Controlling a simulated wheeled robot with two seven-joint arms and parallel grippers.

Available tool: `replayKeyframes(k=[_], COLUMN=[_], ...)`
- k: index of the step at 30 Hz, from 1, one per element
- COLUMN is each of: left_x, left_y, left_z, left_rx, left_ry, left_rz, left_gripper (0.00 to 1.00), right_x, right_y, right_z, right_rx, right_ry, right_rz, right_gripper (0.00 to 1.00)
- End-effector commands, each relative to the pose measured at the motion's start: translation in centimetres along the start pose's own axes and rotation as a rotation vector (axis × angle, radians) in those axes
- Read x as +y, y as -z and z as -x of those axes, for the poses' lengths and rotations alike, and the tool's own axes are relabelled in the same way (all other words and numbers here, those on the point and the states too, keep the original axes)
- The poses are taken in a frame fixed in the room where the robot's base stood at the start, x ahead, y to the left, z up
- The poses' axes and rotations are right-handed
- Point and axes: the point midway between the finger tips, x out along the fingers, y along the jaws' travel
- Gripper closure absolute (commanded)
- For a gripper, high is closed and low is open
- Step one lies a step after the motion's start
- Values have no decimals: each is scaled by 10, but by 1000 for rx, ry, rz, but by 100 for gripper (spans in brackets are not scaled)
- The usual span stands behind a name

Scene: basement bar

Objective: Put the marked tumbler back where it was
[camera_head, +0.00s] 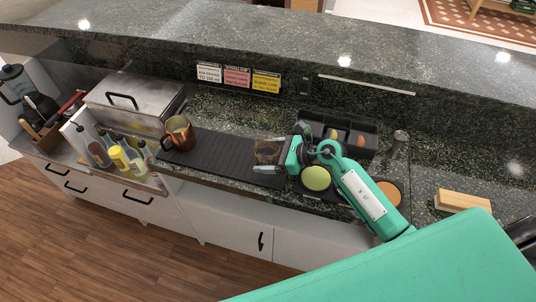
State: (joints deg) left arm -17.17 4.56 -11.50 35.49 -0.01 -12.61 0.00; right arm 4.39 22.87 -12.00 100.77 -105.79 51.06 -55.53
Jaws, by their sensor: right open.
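A clear glass tumbler (267,152) with a brownish look stands on the right end of the black ribbed bar mat (215,152). My right gripper (285,156) is right beside it, with its arm coming in from the right. Its jaws are open and point left at the tumbler. I cannot tell whether the fingers reach around the glass or touch it. No mark on the tumbler can be made out. My left gripper is not in view.
A copper mug (180,132) stands at the mat's left end. Bottles (121,160) and a steel box (132,100) are further left. A black caddy (353,137), green disc (315,178), orange disc (389,193) and wooden block (462,200) lie around or right of my arm. The mat's middle is clear.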

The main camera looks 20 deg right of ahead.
Motion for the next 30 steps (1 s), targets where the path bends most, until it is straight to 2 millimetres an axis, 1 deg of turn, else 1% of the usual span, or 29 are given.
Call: replayKeyframes(k=[2, 5, 8, 15, 21, 25, 30], left_x=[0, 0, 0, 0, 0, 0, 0], left_y=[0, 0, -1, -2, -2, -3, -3], left_z=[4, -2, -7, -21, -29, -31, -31], left_rx=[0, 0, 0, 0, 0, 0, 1], left_ry=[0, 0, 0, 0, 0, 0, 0], left_rz=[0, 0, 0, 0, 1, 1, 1], left_gripper=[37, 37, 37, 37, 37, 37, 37], right_x=[0, -1, 0, 0, 0, 0, 0], right_y=[-4, 0, 1, 2, 0, -1, -2], right_z=[2, 12, 28, 76, 106, 117, 121], right_rx=[-1, 1, 3, 4, 2, 1, 0], right_ry=[0, 2, 2, 2, 1, 0, 0], right_rz=[0, 2, 4, 2, 2, 1, 0], right_gripper=[15, 15, 15, 15, 15, 15, 15])
